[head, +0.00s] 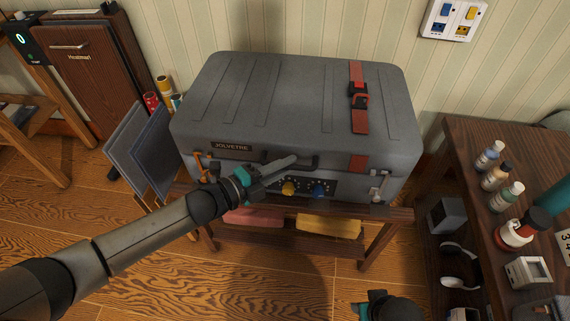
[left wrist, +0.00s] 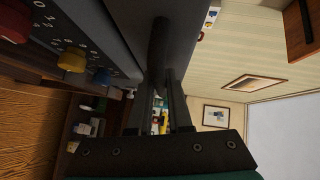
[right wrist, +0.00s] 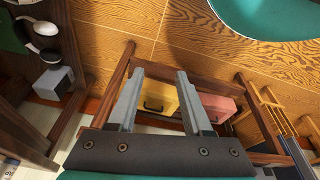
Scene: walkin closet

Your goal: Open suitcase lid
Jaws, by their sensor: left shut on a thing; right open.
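The grey suitcase (head: 290,105) lies flat on a wooden rack, its lid down. A red strap (head: 359,118) with a buckle crosses the lid's right part. The front has a dark handle (head: 309,162), a dial panel with yellow and blue knobs (head: 319,190), an orange latch piece (head: 202,160) at left and a pale latch (head: 377,186) at right. My left gripper (head: 290,165) is shut on the handle, which also shows between its fingers in the left wrist view (left wrist: 157,48). My right gripper (right wrist: 160,82) is open and empty, low in front of the rack.
The wooden rack (head: 392,222) has a lower shelf with a pink and a yellow box (head: 330,226). A wooden table (head: 470,185) with bottles stands at right. Flat grey panels (head: 140,150) lean at left. The wall is close behind the suitcase.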

